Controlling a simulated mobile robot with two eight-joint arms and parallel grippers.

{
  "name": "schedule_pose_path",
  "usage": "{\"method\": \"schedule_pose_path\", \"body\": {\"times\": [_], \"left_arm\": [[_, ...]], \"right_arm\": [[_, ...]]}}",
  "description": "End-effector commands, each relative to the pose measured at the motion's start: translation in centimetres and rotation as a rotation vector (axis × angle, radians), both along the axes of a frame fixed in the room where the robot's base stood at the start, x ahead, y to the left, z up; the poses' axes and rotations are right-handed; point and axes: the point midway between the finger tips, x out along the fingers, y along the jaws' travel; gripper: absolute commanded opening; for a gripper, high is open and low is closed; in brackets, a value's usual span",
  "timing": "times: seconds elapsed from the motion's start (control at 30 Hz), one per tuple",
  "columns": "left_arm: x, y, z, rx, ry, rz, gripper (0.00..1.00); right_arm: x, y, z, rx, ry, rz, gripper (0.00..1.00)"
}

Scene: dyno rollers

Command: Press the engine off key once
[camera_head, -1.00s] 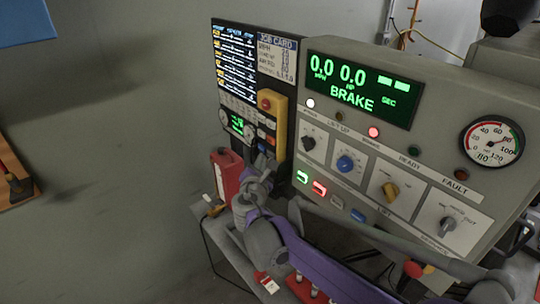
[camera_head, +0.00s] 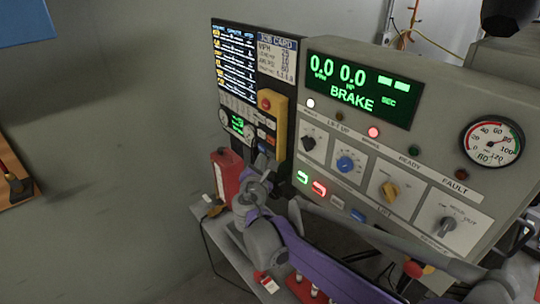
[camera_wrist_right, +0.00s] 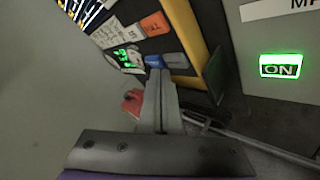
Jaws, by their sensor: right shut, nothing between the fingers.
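The dark control panel (camera_head: 226,149) at the left of the console carries a column of small keys beside a yellow guard. In the right wrist view an orange key (camera_wrist_right: 155,24), a blue key (camera_wrist_right: 154,61) and a grey key (camera_wrist_right: 176,60) show. I cannot read which is the engine off key. My right gripper (camera_head: 261,161) is shut and empty in front of the lower part of this panel. In the right wrist view its fingertips (camera_wrist_right: 157,75) overlap the lower edge of the blue key; I cannot tell whether they touch it.
The yellow guard (camera_head: 279,126) stands out just right of the keys, with a red button (camera_head: 265,104) above them. The large grey console (camera_head: 440,150) with knobs and lit buttons is to the right. A red can (camera_head: 225,175) stands below left.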

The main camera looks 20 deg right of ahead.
Motion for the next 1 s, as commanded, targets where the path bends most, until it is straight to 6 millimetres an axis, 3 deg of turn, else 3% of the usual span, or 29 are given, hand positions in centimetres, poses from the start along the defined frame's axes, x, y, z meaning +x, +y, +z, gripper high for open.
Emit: {"method": "schedule_pose_path", "body": {"times": [1.0], "left_arm": [[0.1,0.0,0.2,0.000,-0.001,0.000,0.50]], "right_arm": [[0.4,-1.1,0.0,0.000,0.000,-0.001,0.00]]}}
